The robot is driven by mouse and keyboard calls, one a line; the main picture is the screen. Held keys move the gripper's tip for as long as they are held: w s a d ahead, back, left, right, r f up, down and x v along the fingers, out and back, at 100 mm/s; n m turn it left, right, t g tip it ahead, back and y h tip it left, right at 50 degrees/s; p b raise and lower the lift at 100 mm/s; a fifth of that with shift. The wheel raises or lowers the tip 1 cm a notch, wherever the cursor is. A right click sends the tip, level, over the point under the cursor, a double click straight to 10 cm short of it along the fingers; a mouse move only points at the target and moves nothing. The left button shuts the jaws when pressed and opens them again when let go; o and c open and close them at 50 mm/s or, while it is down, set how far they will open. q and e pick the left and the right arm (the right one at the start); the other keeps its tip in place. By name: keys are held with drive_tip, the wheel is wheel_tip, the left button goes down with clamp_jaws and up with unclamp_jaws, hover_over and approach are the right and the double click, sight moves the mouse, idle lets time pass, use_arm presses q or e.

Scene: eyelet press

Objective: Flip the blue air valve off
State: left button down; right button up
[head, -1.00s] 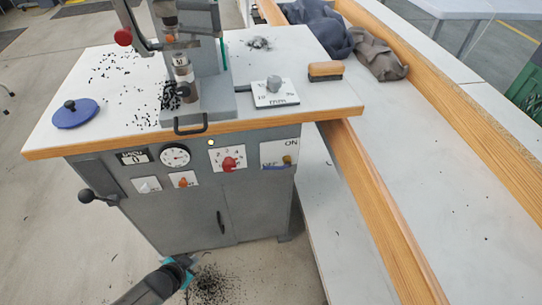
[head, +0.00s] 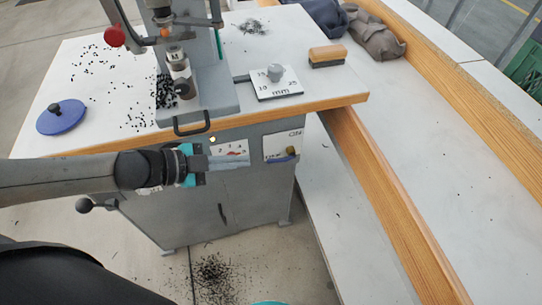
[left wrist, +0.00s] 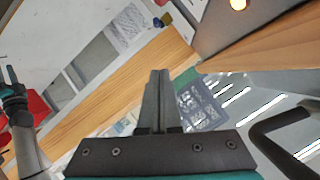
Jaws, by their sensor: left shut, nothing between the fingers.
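The blue air valve (head: 291,151) sits on a white plate marked ON, at the right end of the press cabinet's front panel. Its blue lever lies low and roughly sideways, pointing left; its exact angle is hard to tell. My left gripper (head: 243,162) is shut and empty, in front of the panel, with its tips pointing right, a short way left of the valve. In the left wrist view the shut fingers (left wrist: 158,100) point up the picture, and a small blue and brass piece, likely the valve (left wrist: 164,19), shows beyond the tips.
My left arm hides the gauge and lower panel switches. The tabletop's wooden edge (head: 262,112) overhangs the panel. A black handle (head: 191,124) juts out above the gripper. A wooden rail (head: 375,190) runs right of the cabinet. A ball-ended lever (head: 85,205) sticks out at left.

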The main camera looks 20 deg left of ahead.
use_arm(q)
drive_tip(key=b, duration=0.2)
hover_over(269, 161)
drive_tip(key=s+d, duration=0.2)
drive_tip(key=s, duration=0.1)
drive_tip(key=shift+f, duration=1.85)
drive_tip(key=shift+w+a+f+b, duration=0.15)
drive_tip(key=shift+w+f+b, duration=0.15)
drive_tip(key=shift+f, duration=0.25)
drive_tip(key=shift+w+a+f+b, duration=0.15)
drive_tip(key=shift+w+f, duration=0.15)
drive_tip(key=shift+f, duration=0.2)
drive_tip(key=shift+w+a+f+b, duration=0.35)
drive_tip(key=shift+a+f+b, duration=0.15)
drive_tip(key=shift+f, duration=0.15)
use_arm(e)
drive_tip(key=shift+w+a+f, duration=0.15)
drive_tip(key=shift+w+f, duration=0.05)
drive_tip(key=shift+w, duration=0.75)
drive_tip(key=shift+w+a+f, duration=0.2)
drive_tip(key=shift+w+f, duration=0.05)
drive_tip(key=shift+w, duration=0.7)
drive_tip(key=shift+w+a+f, duration=0.15)
drive_tip(key=shift+w+f, duration=0.05)
drive_tip(key=shift+w, duration=0.75)
use_arm(q)
drive_tip(key=shift+f, duration=0.1)
use_arm(e)
drive_tip(key=shift+r, duration=0.1)
